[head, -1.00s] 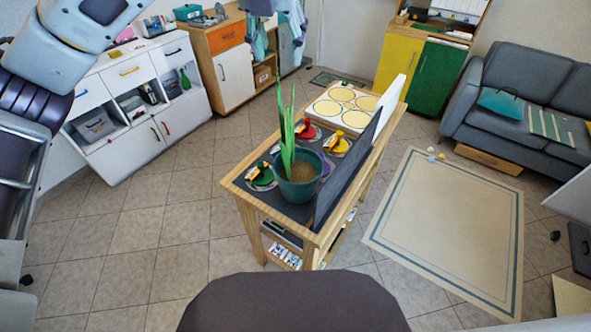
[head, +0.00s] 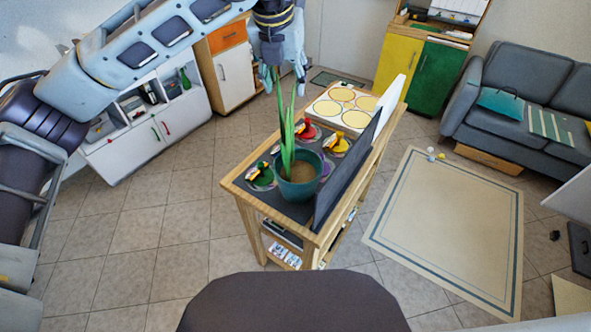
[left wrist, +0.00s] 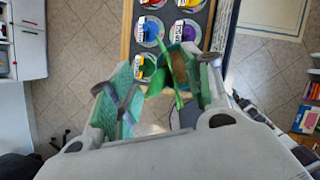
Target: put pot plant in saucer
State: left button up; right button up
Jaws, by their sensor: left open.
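The pot plant, a teal pot (head: 297,187) with brown soil and tall green leaves, stands upright on the dark top of the wooden trolley (head: 312,236). My left gripper (head: 284,72) is open and empty, pointing down near the leaf tips in the head view. In the left wrist view the fingers (left wrist: 165,85) are apart, with green leaves (left wrist: 172,72) showing between them; contact cannot be told. Pale round discs, one at the left (head: 261,178), lie around the pot with coloured pieces on them. I cannot tell which thing is the saucer. My right gripper is not in view.
A dark upright panel (head: 345,165) stands close to the pot's right. A white board with yellow circles (head: 343,106) is at the trolley's far end. A sofa (head: 530,105) and rug (head: 450,230) are at right; the tiled floor left of the trolley is clear.

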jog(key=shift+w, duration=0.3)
pick_arm(q)
jog(key=shift+f, duration=0.4)
jog(key=x, duration=0.3)
jog(key=shift+d+f+p, duration=0.1)
jog(key=shift+f+p, duration=0.2)
jog(key=shift+p, duration=0.05)
jog(key=shift+w+d+f, duration=0.1)
jog(key=shift+w+f, duration=0.05)
jog(key=shift+f, duration=0.25)
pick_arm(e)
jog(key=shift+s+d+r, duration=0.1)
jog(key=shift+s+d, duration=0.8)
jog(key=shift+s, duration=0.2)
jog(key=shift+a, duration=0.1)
